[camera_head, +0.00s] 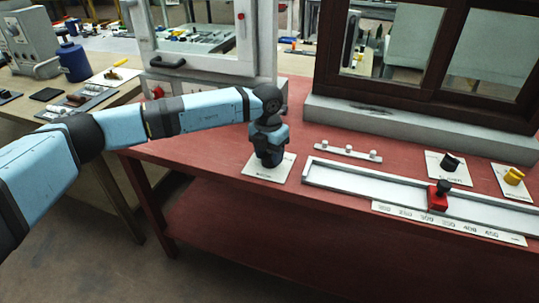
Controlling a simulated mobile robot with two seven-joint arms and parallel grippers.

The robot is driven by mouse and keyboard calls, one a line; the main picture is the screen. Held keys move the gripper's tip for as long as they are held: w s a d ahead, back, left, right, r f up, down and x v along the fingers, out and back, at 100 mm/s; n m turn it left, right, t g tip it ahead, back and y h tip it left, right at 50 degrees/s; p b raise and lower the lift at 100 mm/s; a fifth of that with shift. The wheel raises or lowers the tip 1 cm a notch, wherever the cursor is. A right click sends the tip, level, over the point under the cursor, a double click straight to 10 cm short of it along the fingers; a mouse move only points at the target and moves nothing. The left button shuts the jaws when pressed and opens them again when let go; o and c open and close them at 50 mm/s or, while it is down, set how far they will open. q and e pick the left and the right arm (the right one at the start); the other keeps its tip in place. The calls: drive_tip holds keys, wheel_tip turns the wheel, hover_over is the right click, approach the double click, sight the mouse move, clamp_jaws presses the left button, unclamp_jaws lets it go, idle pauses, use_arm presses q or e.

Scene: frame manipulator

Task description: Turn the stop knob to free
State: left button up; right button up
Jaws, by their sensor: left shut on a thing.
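My left gripper (270,158) points down over a small white plate (257,172) on the red bench. It is shut on the knob of that plate. The gripper hides this knob, so its turn angle cannot be seen, and the plate's label is too small to read. A red slider block (437,200) with a black top sits on the long grey rail (340,178) to the right. A black knob (450,162) and a yellow knob (514,177) stand on their own white plates farther right. My right gripper is not in view.
A numbered scale strip (450,223) runs along the rail's front. A small white bar with pegs (347,152) lies behind the rail. A dark brown window frame (400,85) stands at the back right, and a white frame with a black handle (205,63) stands behind my gripper.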

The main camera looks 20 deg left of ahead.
use_arm(q)
drive_tip(key=m+b, duration=0.1)
drive_tip(key=m, duration=0.5)
drive_tip(key=m+b, duration=0.1)
drive_tip(key=m, duration=0.2)
drive_tip(key=shift+m, duration=0.4)
drive_tip(key=shift+w+m, duration=0.1)
drive_tip(key=shift+m, duration=1.2)
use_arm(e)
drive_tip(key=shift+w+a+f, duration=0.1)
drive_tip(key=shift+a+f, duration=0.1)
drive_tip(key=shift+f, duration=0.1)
use_arm(q)
drive_tip(key=o, duration=0.9)
